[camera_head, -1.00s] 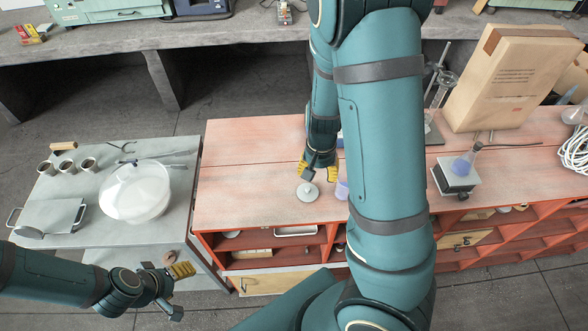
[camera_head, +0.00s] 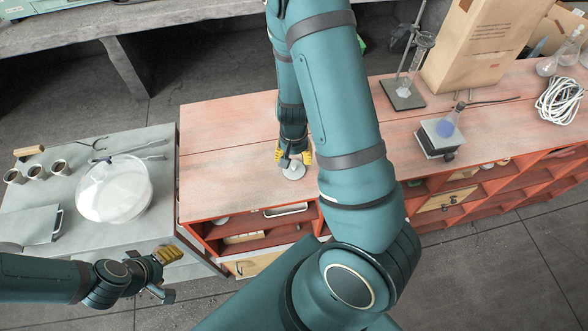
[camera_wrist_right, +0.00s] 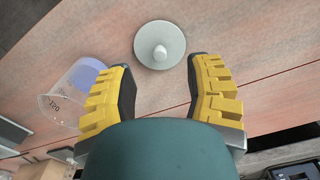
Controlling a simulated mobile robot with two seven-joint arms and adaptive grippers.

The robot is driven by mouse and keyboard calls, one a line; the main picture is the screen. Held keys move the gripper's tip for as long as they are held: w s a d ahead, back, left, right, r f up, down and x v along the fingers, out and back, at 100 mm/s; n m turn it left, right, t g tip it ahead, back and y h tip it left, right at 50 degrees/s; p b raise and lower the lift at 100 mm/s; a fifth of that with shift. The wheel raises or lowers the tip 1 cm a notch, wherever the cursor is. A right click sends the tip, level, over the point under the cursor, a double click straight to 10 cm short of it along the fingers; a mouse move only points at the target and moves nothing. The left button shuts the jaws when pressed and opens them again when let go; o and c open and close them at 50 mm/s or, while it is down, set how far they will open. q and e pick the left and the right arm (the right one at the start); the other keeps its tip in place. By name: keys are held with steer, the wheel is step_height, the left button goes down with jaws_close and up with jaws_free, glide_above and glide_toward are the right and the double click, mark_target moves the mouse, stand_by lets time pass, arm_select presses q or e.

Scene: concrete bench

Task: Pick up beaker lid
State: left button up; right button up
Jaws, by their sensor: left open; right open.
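The beaker lid (camera_head: 293,171) is a small grey disc with a pale knob, lying on the red-topped bench. In the right wrist view the lid (camera_wrist_right: 160,45) is just beyond my right gripper's fingertips, about centred between them. My right gripper (camera_head: 294,158) is open and points down over the lid, partly covering it in the head view. Its two yellow-and-black fingers (camera_wrist_right: 162,72) hold nothing. A clear beaker (camera_wrist_right: 72,92) with purple contents stands left of the fingers; my arm hides it in the head view. My left gripper (camera_head: 165,274) is open and empty, near the grey table's front edge.
To the right stand a flask on a hotplate (camera_head: 437,138), a ring stand (camera_head: 402,95), a large paper bag (camera_head: 478,45) and a coiled cable (camera_head: 561,99).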

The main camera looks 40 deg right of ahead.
mark_target(294, 165)
steer(key=shift+d+f+b, duration=0.1)
steer(key=shift+f+b, duration=0.4)
steer(key=shift+f, duration=2.15)
steer(key=shift+c, duration=0.3)
jaws_close()
